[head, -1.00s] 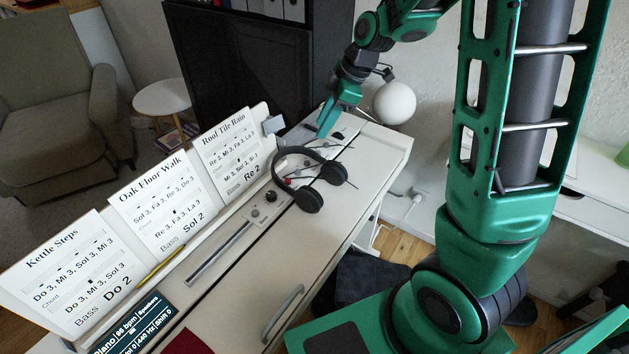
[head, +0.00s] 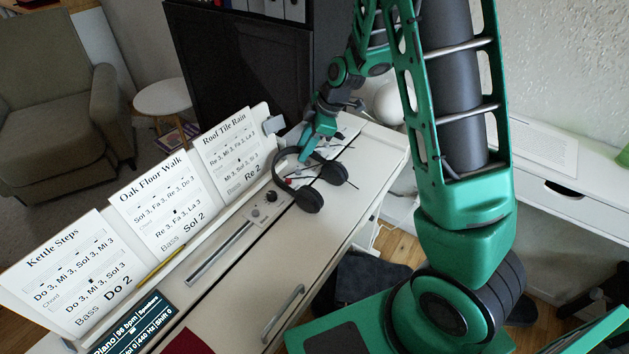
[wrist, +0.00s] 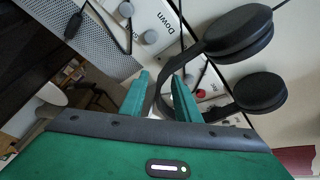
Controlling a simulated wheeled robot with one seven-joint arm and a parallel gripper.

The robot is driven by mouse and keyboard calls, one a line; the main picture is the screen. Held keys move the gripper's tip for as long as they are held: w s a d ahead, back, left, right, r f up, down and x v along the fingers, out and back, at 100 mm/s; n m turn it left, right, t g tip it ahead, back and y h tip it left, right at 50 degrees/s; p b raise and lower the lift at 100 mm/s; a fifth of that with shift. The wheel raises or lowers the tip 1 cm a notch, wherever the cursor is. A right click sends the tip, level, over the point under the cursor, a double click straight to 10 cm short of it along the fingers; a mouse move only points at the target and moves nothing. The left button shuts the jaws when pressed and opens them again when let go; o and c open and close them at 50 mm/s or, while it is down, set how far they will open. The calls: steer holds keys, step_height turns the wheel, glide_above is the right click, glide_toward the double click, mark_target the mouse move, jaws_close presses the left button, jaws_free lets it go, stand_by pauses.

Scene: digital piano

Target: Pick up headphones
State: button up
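The black over-ear headphones (head: 312,200) lie on the white piano top near its far end, ear cups toward the right. My gripper (head: 305,158) is low over the headband side, pointing down. In the wrist view, my gripper (wrist: 160,78) is open, its two green fingers apart. Part of the headband shows in the gap between the fingers, and the ear cups (wrist: 238,35) lie up and to the right. The lower headband is hidden behind the right finger and gripper body. I cannot tell whether a finger touches it.
Song sheets (head: 160,205) stand along the piano's left edge. A control panel with knobs (head: 268,203) is just in front of the headphones. Cables run across the top nearby. A white round lamp (head: 388,102) stands behind my arm. The piano top's right side is clear.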

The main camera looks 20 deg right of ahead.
steer(key=shift+w+a+f, duration=0.1)
steer(key=shift+a+f, duration=0.05)
steer(key=shift+f, duration=0.4)
jaws_close()
steer(key=shift+r, duration=0.15)
